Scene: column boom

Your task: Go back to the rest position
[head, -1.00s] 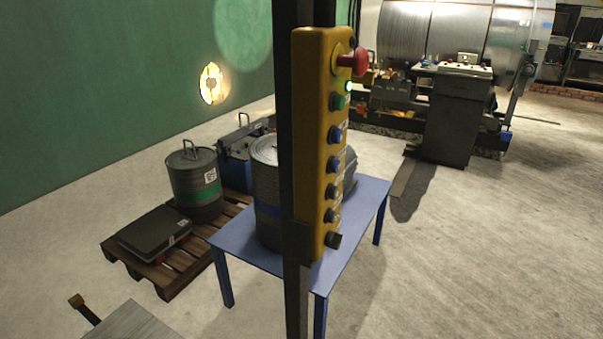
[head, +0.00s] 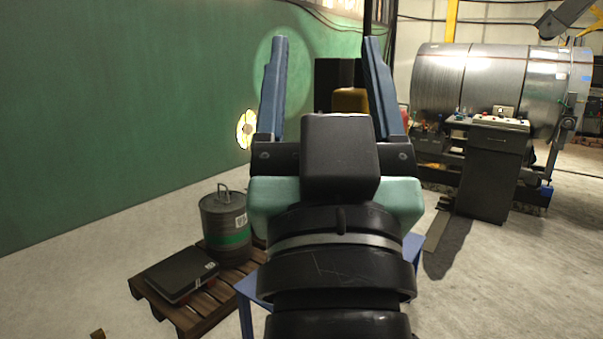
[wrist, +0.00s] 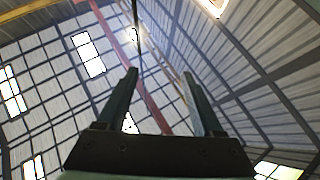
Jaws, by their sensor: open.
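My gripper (head: 322,68) stands upright in the middle of the head view, its two blue fingers wide apart and pointing up. Nothing is between the fingertips. In the wrist view my gripper (wrist: 160,88) is also open and empty, facing the roof.
A blue table (head: 247,289) is mostly hidden behind my arm. Left of it a pallet (head: 190,318) bears a drum (head: 224,225) and a black case (head: 181,273). A control desk (head: 487,170) and a large metal cylinder (head: 480,80) stand at the right. Floor at far right is clear.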

